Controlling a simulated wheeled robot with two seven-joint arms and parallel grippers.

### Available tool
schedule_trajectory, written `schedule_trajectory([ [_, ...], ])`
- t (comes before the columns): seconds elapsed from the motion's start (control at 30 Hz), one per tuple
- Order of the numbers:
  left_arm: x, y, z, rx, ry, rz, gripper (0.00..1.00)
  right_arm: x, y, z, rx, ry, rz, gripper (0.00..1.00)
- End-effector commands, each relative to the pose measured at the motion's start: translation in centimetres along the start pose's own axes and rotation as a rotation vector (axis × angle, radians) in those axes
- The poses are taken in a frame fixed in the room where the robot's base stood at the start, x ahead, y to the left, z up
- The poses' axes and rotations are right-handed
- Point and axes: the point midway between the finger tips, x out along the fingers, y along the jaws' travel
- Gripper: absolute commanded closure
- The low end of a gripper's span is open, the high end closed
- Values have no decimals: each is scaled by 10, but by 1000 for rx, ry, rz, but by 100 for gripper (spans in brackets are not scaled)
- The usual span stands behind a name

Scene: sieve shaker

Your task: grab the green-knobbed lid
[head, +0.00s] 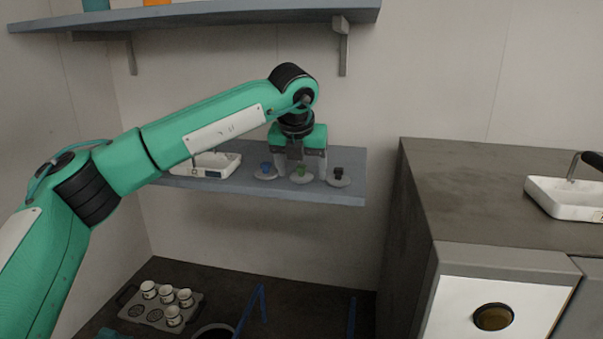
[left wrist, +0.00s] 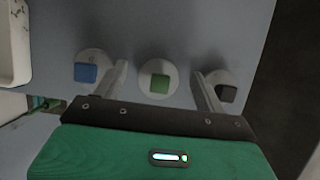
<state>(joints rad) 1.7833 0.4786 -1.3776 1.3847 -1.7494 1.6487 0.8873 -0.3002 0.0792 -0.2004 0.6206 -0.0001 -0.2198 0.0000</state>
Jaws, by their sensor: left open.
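The green-knobbed lid (head: 301,177) lies on the lower shelf (head: 352,172), between two other lids. It is a pale disc with a square green knob, and it also shows in the left wrist view (left wrist: 159,83). My left gripper (head: 301,172) is open above the shelf, with one finger on each side of the green knob. In the left wrist view the green knob sits a little beyond the middle of the gap between the fingers, and neither finger appears to touch it. My right gripper is not in view.
A blue-knobbed lid (head: 265,173) lies left and a black-knobbed lid (head: 339,177) right, each close outside a finger. A white device (head: 212,165) stands at the shelf's left. A higher shelf (head: 230,14) hangs above. A cabinet (head: 480,180) stands right; a tray of cups (head: 165,305) sits below.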

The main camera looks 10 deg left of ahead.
Motion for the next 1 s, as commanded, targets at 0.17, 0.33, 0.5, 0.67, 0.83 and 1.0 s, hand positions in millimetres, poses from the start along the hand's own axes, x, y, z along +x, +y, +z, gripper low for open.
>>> schedule_trajectory([
  [0.17, 0, 0, 0, 0, 0, 0, 52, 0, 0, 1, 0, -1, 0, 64],
  [0.33, 0, 0, 0, 0, 0, 0, 75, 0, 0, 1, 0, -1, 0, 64],
  [0.5, 0, 0, 0, 1, 0, 0, 75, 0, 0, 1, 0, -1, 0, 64],
  [0.67, -1, 0, 0, 0, 0, 0, 75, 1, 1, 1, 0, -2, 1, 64],
  [0.83, -7, -1, 3, 1, -2, -1, 75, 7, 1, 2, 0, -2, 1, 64],
  [1.0, -20, -1, 9, -1, -4, -1, 75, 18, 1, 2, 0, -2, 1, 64],
])
